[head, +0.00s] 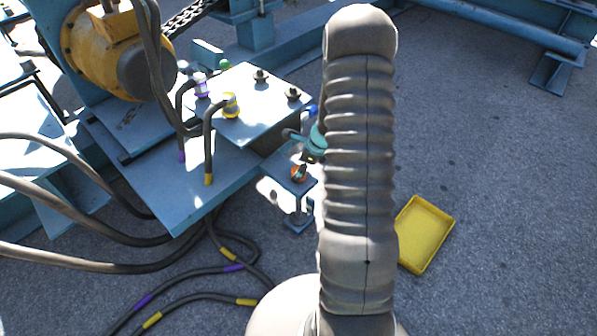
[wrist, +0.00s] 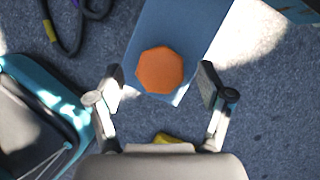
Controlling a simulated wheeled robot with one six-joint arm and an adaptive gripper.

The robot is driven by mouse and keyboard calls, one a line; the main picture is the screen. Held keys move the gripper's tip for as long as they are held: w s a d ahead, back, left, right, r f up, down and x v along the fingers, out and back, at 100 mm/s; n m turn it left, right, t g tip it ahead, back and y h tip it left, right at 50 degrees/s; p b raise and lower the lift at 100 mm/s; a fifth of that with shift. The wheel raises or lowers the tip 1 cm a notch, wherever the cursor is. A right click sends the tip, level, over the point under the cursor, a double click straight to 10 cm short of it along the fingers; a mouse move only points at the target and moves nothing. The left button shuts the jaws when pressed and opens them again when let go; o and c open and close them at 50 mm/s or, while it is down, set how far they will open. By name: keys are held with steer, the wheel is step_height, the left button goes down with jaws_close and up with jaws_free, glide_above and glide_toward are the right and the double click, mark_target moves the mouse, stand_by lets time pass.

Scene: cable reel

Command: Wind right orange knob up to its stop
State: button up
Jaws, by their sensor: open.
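The orange knob (wrist: 160,70) is a faceted disc on a blue plate (wrist: 182,28), seen from above in the wrist view. In the head view the orange knob (head: 298,174) sits on a small blue stand, partly hidden by my gripper. My gripper (wrist: 163,84) is open, with one finger on each side of the knob and a visible gap to each. In the head view my gripper (head: 303,160) shows only partly beside my arm, just above the knob. I cannot tell its exact height over the knob.
A blue table (head: 262,88) with capped fittings and cables stands to the left, below a yellow motor (head: 100,50). Dark hoses (head: 200,268) lie on the ground at lower left. A yellow tray (head: 425,234) lies right of my arm. The ground at right is mostly clear.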

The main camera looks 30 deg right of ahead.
steer(key=shift+x, duration=0.9)
steer(key=c, duration=1.1)
steer(key=shift+c, duration=0.2)
